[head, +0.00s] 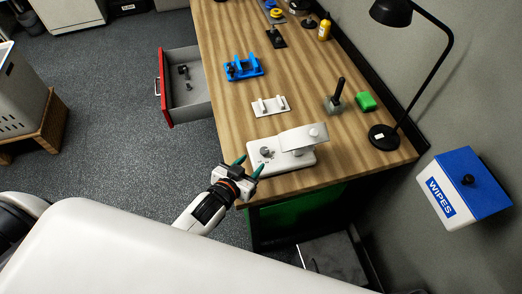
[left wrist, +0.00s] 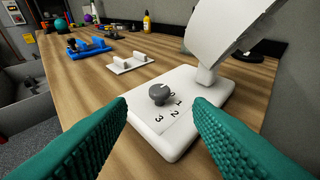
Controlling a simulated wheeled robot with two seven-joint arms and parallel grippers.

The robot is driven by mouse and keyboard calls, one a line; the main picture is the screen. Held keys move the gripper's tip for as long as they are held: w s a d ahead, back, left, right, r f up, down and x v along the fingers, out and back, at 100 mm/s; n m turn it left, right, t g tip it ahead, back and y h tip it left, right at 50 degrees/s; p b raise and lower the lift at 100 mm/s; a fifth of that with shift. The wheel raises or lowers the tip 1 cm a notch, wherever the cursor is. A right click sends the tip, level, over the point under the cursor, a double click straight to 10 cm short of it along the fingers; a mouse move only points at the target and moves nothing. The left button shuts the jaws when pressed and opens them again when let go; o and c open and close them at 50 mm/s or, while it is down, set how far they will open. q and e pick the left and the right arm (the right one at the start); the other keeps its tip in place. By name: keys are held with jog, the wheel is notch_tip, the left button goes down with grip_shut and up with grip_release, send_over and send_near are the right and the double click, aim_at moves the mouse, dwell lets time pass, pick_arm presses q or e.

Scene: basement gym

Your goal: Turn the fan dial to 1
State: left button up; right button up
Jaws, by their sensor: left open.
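The white fan (head: 292,142) stands on the near end of the wooden workbench, its head tilted over its flat base. Its grey dial (head: 266,151) sits on top of the base. In the left wrist view the dial (left wrist: 160,94) shows beside the printed numbers 0, 1, 2 and 3. The dial's exact setting is hard to tell. My left gripper (head: 248,167) is open at the bench's edge, just in front of the fan base. Its green fingertips (left wrist: 165,115) stand apart on either side of the dial in the picture, not touching it. My right gripper is not in view.
A white holder (head: 270,106), a blue rack (head: 243,69), a dark-handled tool (head: 336,97), a green block (head: 366,102) and a black lamp (head: 384,137) stand on the workbench (head: 222,40). An open red-fronted drawer (head: 166,88) juts out left. A wipes box (head: 463,187) hangs right.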

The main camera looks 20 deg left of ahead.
aim_at(264, 150)
pick_arm(q)
jog(key=x, duration=0.7)
jog(key=shift+w+f+p, duration=0.1)
jog(key=shift+p, duration=0.25)
jog(key=shift+c, duration=0.4)
jog(key=c, duration=0.9)
